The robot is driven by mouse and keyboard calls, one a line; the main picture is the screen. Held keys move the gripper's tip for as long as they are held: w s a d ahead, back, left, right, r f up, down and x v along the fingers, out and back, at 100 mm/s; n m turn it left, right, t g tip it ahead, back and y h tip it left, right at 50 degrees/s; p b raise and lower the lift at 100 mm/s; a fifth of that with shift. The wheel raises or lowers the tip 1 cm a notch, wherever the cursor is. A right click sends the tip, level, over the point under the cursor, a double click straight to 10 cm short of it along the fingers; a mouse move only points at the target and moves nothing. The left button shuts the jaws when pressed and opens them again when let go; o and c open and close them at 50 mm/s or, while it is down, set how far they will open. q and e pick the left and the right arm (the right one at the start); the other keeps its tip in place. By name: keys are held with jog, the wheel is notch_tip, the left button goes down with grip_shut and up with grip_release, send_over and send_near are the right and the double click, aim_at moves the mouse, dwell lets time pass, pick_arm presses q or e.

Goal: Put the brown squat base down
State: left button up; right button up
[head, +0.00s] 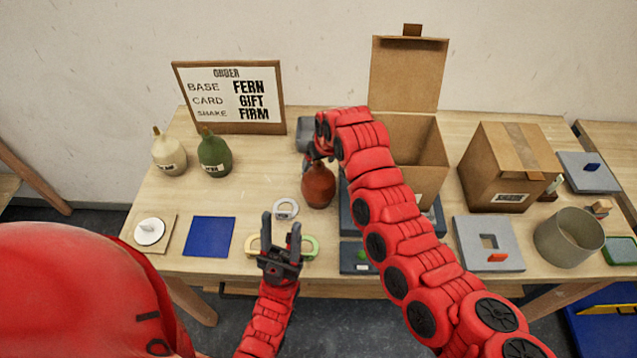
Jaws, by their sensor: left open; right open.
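The brown squat base (318,188) is a round reddish-brown bottle shape. It stands upright on the table, left of the open cardboard box. My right gripper (312,163) is open at its upper end; my arm partly hides the jaws, and I cannot tell whether they touch it. My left gripper (281,234) is open and empty, its fingers pointing up in the picture, near the table's front edge. A cream base (169,157) and a green base (214,155) stand at the left.
An order sign (228,97) reads FERN, GIFT, FIRM. A blue mat (209,237) lies front left beside a board with a white disc (150,231). The open box (422,150), closed box (513,165) and round tin (568,238) occupy the right. The left-centre table is clear.

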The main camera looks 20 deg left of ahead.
jog(key=shift+w+a+f, duration=0.1)
jog(key=shift+a+f, duration=0.05)
jog(key=shift+f, duration=0.4)
jog(key=shift+c, duration=0.3)
jog(key=c, duration=1.2)
grip_shut()
jog(key=shift+f, duration=0.15)
